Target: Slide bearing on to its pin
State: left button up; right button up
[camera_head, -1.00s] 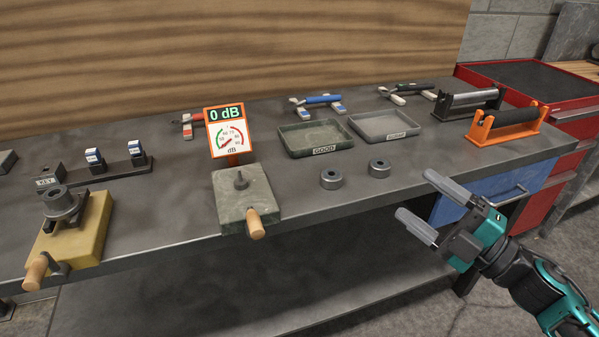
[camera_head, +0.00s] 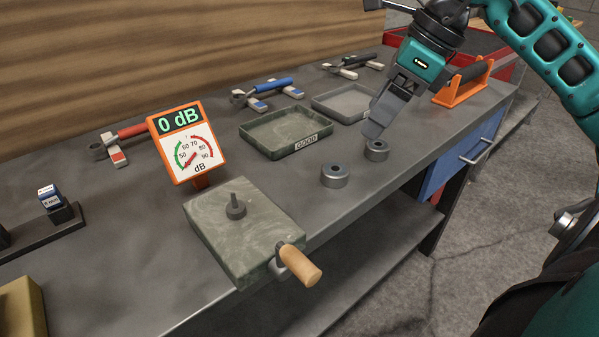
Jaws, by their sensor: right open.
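Two grey ring-shaped bearings lie flat on the bench, a nearer bearing (camera_head: 335,177) and a farther bearing (camera_head: 377,152) to its right. The dark upright pin (camera_head: 235,207) stands bare on a green marbled block (camera_head: 215,232) with a wooden-handled crank (camera_head: 300,265) at its side. My right gripper (camera_head: 373,133) points down just above and behind the farther bearing, seen side-on with one finger hiding the other. It is open with nothing visible between its fingers. I cannot tell whether it touches that bearing. My left gripper is out of view.
An orange-framed meter (camera_head: 187,143) reading 0 dB stands behind the block. A green tray marked GOOD (camera_head: 255,150) and a grey tray (camera_head: 325,103) lie behind the bearings. Hand tools and an orange stand (camera_head: 455,98) are farther back. The bench front edge is close to the bearings.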

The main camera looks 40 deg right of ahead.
send_over(341, 170)
jog(key=s+d, duration=0.2)
jog(key=shift+h, duration=0.3)
notch_tip(341, 170, down, 6)
jog(key=shift+r, duration=0.15)
jog(key=shift+a+x, duration=0.1)
jog(key=shift+x, duration=0.95)
jog(key=shift+a+x, duration=0.15)
jog(key=shift+x, duration=0.95)
jog(key=shift+p+x, duration=0.5)
jog(key=shift+x, duration=0.45)
jog(key=c, duration=1.2)
jog(key=shift+r, duration=0.15)
